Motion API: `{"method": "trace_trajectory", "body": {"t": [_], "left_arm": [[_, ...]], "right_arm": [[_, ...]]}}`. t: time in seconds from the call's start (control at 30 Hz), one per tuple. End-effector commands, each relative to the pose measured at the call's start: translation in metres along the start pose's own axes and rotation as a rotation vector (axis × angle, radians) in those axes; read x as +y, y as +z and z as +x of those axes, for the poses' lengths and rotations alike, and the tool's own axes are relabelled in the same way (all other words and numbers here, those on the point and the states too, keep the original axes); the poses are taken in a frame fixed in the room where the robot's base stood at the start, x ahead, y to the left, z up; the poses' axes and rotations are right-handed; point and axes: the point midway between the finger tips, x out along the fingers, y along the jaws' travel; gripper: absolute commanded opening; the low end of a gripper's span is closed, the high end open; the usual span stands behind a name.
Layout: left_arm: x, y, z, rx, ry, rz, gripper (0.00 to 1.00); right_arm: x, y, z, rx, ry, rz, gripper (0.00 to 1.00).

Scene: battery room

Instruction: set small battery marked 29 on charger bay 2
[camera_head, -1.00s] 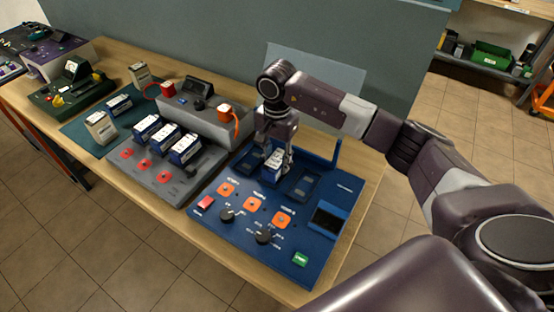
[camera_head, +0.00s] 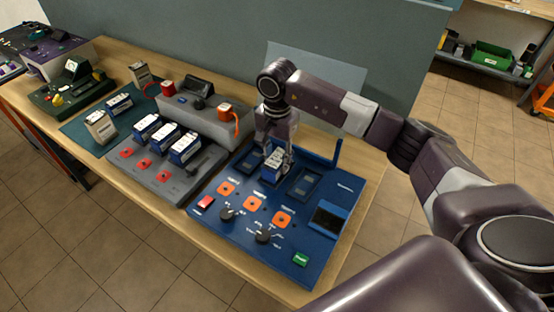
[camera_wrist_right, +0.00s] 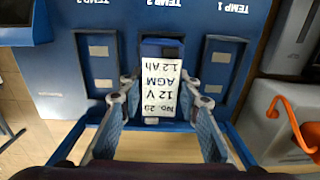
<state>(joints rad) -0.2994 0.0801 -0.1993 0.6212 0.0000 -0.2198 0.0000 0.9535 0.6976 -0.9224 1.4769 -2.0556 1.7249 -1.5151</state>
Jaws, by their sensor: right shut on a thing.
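The small battery (camera_head: 272,166), with a white top label, is upright between the fingers of my right gripper (camera_head: 274,150). The right wrist view shows its label (camera_wrist_right: 160,85) reading No. 29, 12 V, AGM, 1.2 Ah. My right gripper (camera_wrist_right: 160,105) is shut on its sides. The blue charger (camera_head: 325,255) has three bays in a row. The battery is at the middle bay (camera_wrist_right: 163,43), in line with the marking TEMP 2. I cannot tell whether it is fully seated. The bays on either side (camera_wrist_right: 100,60) (camera_wrist_right: 216,68) are empty. My left gripper is out of view.
A grey unit (camera_head: 180,185) holding several blue-and-white batteries (camera_head: 185,148) stands left of the charger. A grey console with an orange clamp (camera_head: 227,112) is close behind, left of my gripper. A blue upright handle (camera_head: 337,152) rises at the charger's back right.

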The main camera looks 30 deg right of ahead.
Motion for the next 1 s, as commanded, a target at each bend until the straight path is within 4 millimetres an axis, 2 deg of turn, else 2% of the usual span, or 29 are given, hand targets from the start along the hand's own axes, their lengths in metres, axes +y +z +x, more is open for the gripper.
{"method": "trace_trajectory", "body": {"t": [0.6, 1.0], "left_arm": [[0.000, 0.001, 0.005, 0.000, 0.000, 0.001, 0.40], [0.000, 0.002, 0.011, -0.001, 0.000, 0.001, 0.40]], "right_arm": [[-0.001, 0.000, -0.001, 0.001, -0.003, 0.000, 0.00], [-0.001, 0.000, 0.005, 0.001, -0.003, 0.001, 0.00]]}}
